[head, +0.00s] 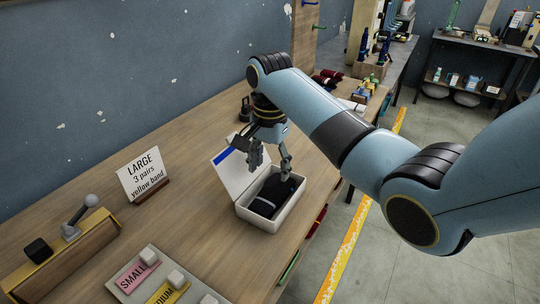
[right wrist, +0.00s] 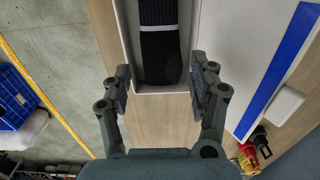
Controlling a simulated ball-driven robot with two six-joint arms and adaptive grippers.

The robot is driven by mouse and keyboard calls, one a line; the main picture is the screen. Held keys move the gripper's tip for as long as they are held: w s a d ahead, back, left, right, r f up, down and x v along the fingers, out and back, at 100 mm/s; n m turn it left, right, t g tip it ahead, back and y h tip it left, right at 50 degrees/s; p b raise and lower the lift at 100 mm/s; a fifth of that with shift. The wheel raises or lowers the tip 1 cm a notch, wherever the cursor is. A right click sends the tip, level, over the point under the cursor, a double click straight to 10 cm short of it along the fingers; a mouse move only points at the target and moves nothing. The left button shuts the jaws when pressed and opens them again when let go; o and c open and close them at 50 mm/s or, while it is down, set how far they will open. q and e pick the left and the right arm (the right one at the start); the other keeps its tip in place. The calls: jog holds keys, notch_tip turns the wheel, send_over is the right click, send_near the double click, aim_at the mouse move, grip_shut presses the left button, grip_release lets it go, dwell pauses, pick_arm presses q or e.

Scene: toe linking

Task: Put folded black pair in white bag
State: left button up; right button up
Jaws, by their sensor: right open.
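A folded black pair (head: 274,195) with a pale stripe lies inside an open white box (head: 261,221). The box lid stands open toward the wall and bears a blue stripe (head: 224,155). My right gripper (head: 270,169) is over the box, its fingers spread apart with nothing between them. In the right wrist view the open fingers (right wrist: 160,80) are near the box's end. My left gripper is not in view. I see no white bag, only this box.
A sign reading "LARGE 3 pairs yellow band" (head: 145,173) stands left of the box. A tray with SMALL and MEDIUM labels (head: 158,280) and a lever device (head: 68,255) are at lower left. Bare wooden bench (head: 185,215) lies between them and the box.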

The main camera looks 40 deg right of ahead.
jog(key=shift+r, duration=1.35)
